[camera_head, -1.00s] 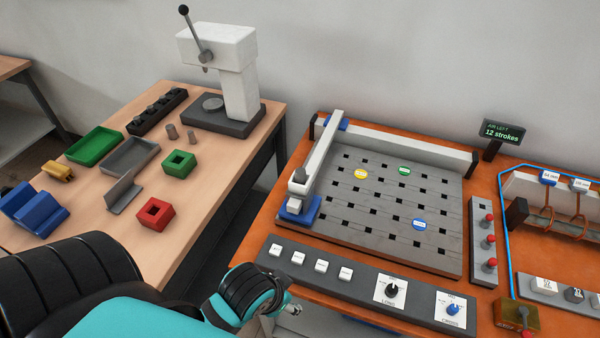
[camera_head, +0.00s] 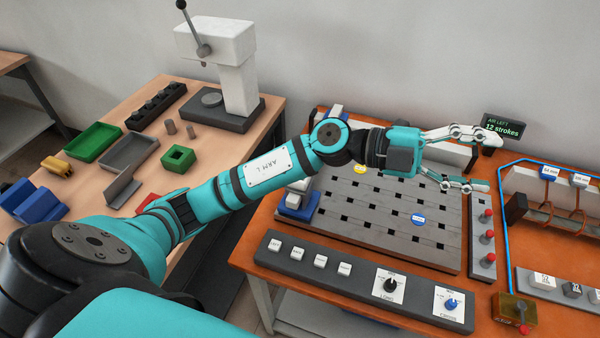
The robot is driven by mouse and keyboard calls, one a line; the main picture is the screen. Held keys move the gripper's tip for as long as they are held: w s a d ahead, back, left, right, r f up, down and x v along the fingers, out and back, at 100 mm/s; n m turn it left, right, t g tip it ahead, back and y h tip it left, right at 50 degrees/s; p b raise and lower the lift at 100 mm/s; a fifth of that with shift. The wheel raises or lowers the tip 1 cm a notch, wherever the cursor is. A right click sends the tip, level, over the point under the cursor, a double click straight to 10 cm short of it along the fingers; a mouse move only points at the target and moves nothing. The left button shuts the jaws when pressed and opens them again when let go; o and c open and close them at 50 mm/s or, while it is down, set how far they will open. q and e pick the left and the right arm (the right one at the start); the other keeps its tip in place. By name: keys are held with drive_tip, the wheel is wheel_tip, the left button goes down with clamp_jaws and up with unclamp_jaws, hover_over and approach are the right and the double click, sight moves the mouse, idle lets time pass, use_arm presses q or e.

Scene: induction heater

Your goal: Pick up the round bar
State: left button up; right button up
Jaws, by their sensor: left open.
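No thing in view is clearly marked as the round bar. Labelled pieces (camera_head: 573,290) sit in a grey holder at the right edge, too small to identify. My left gripper (camera_head: 490,162) is open and empty, its fingers pointing right above the back right of the slotted plate, near the display. My right gripper is not in view.
My left arm crosses over the slotted grey plate (camera_head: 370,236) with coloured discs. A display (camera_head: 503,130) reads "12 strokes". A knob panel (camera_head: 362,284) lies in front. A coil rack (camera_head: 537,200) and blue hose are at right. A white press (camera_head: 225,50) stands on the left table.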

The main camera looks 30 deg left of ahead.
use_arm(q)
drive_tip(key=w+a+f+m+g+y, duration=0.2)
drive_tip(key=w+a+f+g+y, duration=0.15)
drive_tip(key=a+f+y, duration=0.75)
drive_tip(key=a+r+n+y, duration=0.2)
drive_tip(key=a+n+y, duration=0.15)
drive_tip(key=a, duration=0.75)
drive_tip(key=a+r+n+y, duration=0.25)
drive_tip(key=a+y, duration=0.25)
drive_tip(key=a, duration=0.5)
drive_tip(key=shift+m+g, duration=0.35)
drive_tip(key=shift+m, duration=0.05)
wheel_tip(320, 180, down, 10)
drive_tip(key=shift+f+p, duration=0.2)
drive_tip(key=shift+p, duration=0.3)
drive_tip(key=shift+f, duration=0.5)
drive_tip(key=f+p, duration=0.1)
drive_tip(key=f, duration=0.1)
drive_tip(key=a+f+p, duration=0.1)
drive_tip(key=f, duration=0.1)
drive_tip(key=shift+w+f+p, duration=0.1)
drive_tip(key=shift+f+p, duration=0.1)
drive_tip(key=shift+p, duration=0.15)
drive_tip(key=shift+f, duration=0.4)
drive_tip(key=shift+d, duration=0.1)
drive_tip(key=shift+c, duration=0.3)
